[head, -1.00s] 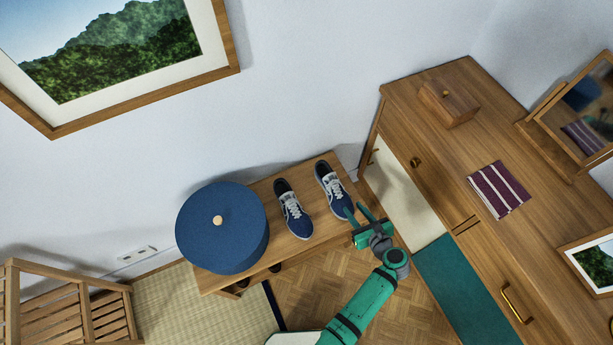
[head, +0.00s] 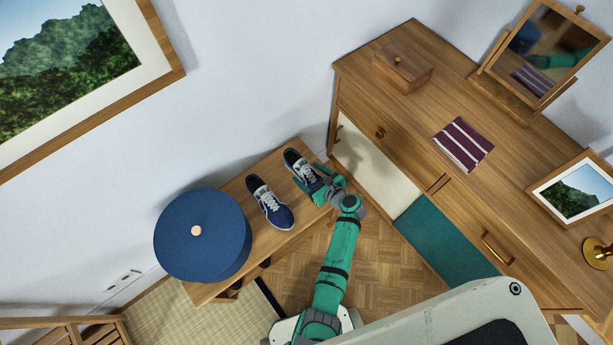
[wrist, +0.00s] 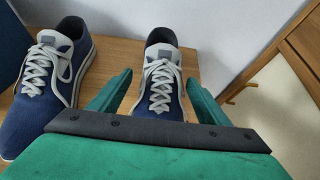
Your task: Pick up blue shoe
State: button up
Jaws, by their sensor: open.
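A pair of blue shoes with white laces stands on a low wooden bench (head: 285,240). The right shoe (head: 304,168) is partly hidden by my gripper (head: 321,186) in the head view. In the wrist view, my open gripper (wrist: 158,92) has one finger on each side of this right shoe (wrist: 160,75), whose toe is hidden behind the gripper body. I cannot tell whether the fingers touch it. The left shoe (head: 268,203) stands beside it, apart from my gripper, and also shows in the wrist view (wrist: 48,85).
A round blue box (head: 200,245) with a light knob sits on the bench's left end. A wooden dresser (head: 400,125) stands close on the right, with a small wooden box (head: 403,68), a striped cloth (head: 463,145) and a mirror (head: 540,50). The wall is just behind the bench.

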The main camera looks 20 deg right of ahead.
jog(key=shift+x, duration=1.05)
jog(key=shift+d, duration=0.3)
jog(key=c, duration=1.3)
jog(key=shift+a, duration=0.3)
jog(key=shift+c, duration=0.3)
jog(key=shift+r, duration=0.15)
